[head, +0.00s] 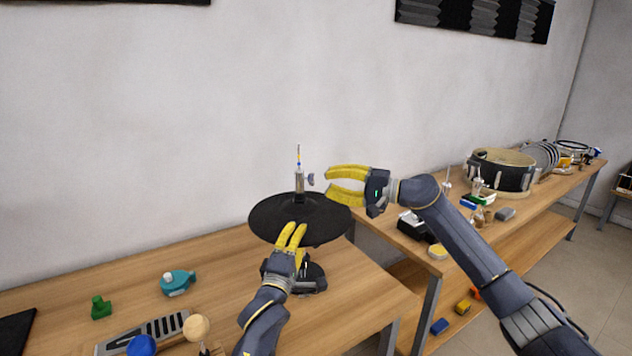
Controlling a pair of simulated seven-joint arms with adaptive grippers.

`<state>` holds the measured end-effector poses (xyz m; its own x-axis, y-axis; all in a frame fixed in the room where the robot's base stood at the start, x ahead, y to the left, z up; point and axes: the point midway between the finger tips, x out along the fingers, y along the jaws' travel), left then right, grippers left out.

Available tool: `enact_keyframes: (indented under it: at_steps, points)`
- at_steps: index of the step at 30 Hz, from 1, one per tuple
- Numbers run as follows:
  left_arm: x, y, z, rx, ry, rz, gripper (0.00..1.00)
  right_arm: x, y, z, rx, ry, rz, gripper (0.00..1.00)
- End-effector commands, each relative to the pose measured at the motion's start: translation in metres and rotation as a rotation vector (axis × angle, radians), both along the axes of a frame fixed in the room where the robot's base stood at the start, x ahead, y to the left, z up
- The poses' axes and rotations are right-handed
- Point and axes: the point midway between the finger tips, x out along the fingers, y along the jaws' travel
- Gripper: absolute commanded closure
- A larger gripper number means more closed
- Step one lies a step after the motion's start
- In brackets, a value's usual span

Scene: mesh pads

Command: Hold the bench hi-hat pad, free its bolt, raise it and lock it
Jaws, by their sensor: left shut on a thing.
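The black round hi-hat pad (268,217) sits on its stand above the near bench, with a dark base (312,278) below it. A silver sleeve and thin rod rise from its middle. The bolt (311,179), a small grey-blue knob, sticks out to the right of the sleeve. My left gripper (292,232) is shut on the near edge of the hi-hat pad; its fingers cover part of that edge. My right gripper (328,183) is open, its yellow fingers pointing left, just right of the bolt and apart from it.
The second bench, at right, bears a drum (502,170), a black box (415,225) and small items. Bare wood surrounds the stand.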

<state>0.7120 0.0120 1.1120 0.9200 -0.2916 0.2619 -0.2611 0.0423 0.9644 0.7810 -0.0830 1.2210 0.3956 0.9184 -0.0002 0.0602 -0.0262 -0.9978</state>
Motion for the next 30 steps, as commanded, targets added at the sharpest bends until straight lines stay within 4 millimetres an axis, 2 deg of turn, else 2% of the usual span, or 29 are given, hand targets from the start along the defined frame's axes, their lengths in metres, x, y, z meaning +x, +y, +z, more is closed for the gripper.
enact_keyframes:
  at_steps: [5,30]
  points:
    - [0.0001,0.0000,0.0013,-0.002,-0.002,0.000,1.00,-0.0002,0.0013,0.0006,0.041,0.097,0.002,0.76]
    - [0.0001,0.0000,0.0014,-0.002,-0.002,0.000,1.00,0.0021,0.0053,0.0005,0.360,0.836,0.001,0.76]
